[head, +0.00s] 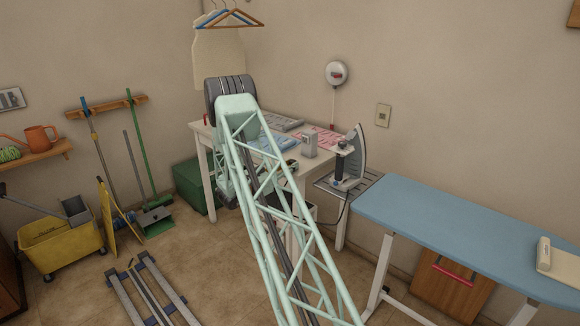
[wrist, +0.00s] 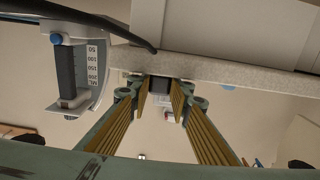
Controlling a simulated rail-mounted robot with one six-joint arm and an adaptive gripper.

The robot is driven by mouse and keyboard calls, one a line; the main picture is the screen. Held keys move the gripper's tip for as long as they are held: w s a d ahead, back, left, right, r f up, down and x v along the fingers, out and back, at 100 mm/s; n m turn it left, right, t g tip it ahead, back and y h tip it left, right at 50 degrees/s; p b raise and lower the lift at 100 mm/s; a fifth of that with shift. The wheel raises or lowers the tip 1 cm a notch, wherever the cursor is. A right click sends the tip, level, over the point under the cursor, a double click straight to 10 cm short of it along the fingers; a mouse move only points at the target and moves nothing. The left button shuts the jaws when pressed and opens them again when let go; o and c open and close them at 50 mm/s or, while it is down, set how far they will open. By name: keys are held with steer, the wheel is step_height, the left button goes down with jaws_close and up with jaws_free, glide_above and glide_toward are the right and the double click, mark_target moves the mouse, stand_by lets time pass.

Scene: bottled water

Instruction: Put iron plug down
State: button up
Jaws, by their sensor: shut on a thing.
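My gripper (wrist: 160,98) shows in the wrist view with its two yellow-brown ribbed pads closing in on a small dark block, seemingly the iron plug (wrist: 160,84). The plug is small and partly hidden between the fingertips, beside a pale slab edge. In the head view my arm hides the plug and most of my gripper, near the white table (head: 200,130). The iron (head: 352,162) stands upright on a rack right of the table, with a dark cord (head: 345,212) hanging below. A part with a millilitre scale, seemingly the iron (wrist: 78,75), shows in the wrist view.
A blue ironing board (head: 450,220) stands at the right. A green box (head: 190,188) is on the floor left of the table. A dark cord (wrist: 95,22) crosses the top of the wrist view.

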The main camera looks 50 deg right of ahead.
steer(key=shift+f, duration=0.15)
steer(key=o, duration=1)
steer(key=shift+o, duration=0.2)
steer(key=shift+r, duration=0.2)
steer(key=shift+r+p, duration=0.35)
steer(key=shift+r, duration=0.1)
steer(key=w+a+p, duration=0.1)
steer(key=a+p, duration=0.1)
steer(key=a, duration=1)
steer(key=shift+w, duration=0.3)
steer(key=shift+w, duration=0.1)
